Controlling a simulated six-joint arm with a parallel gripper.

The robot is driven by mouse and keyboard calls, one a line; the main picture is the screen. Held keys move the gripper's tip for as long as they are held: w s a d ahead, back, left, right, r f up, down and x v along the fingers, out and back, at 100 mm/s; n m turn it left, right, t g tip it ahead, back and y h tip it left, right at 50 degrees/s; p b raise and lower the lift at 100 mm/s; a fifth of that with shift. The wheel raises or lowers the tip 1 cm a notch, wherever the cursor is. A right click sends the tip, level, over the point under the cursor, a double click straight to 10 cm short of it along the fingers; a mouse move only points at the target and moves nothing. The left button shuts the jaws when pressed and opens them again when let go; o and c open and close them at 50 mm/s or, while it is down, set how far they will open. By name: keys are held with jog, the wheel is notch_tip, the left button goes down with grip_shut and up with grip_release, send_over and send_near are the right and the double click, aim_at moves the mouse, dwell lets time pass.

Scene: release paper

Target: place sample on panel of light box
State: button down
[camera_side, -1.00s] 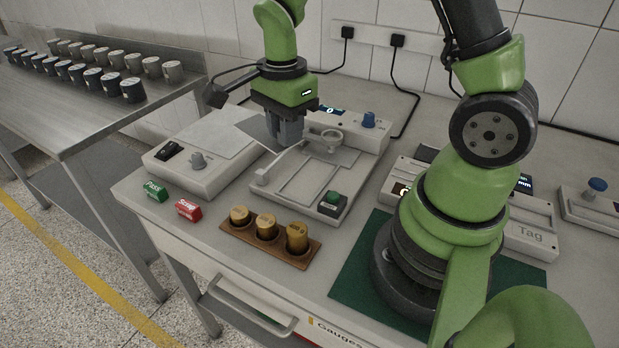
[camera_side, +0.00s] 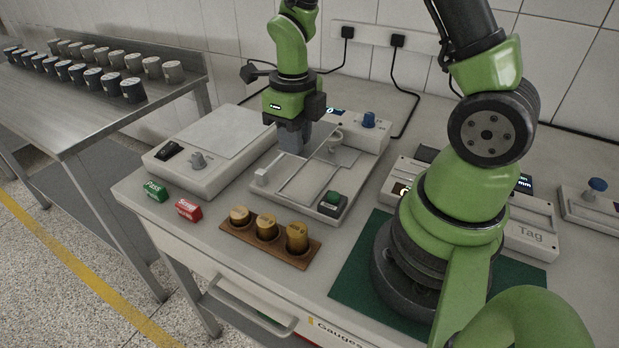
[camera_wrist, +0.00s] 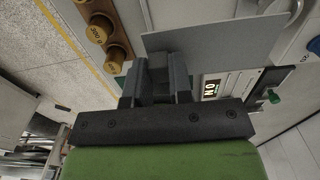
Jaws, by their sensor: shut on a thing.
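My gripper (camera_side: 293,143) is shut on the sample, a flat grey sheet, above the left part of the middle instrument. In the wrist view the sample (camera_wrist: 222,42) extends beyond the fingertips (camera_wrist: 160,68) of my gripper. In the side view the sample is hard to tell apart from the instrument behind it. The light box (camera_side: 172,180) stands to the left of my gripper, with a rocker switch and a knob on its front. Its pale flat panel (camera_side: 207,132) is bare. The sample is apart from the panel.
The middle instrument (camera_side: 275,195) has a ring on an arm and a green button. Several brass weights (camera_side: 266,226) stand in a wooden block in front. Green Pass (camera_side: 155,190) and red Scrap (camera_side: 188,209) blocks sit by the table edge. Several cups (camera_side: 132,90) stand on the side bench.

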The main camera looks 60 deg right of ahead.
aim_at(297, 194)
notch_tip(297, 194, down, 10)
jog(key=shift+r, duration=0.15)
dwell(0.3)
jog(key=c, duration=1)
grip_release()
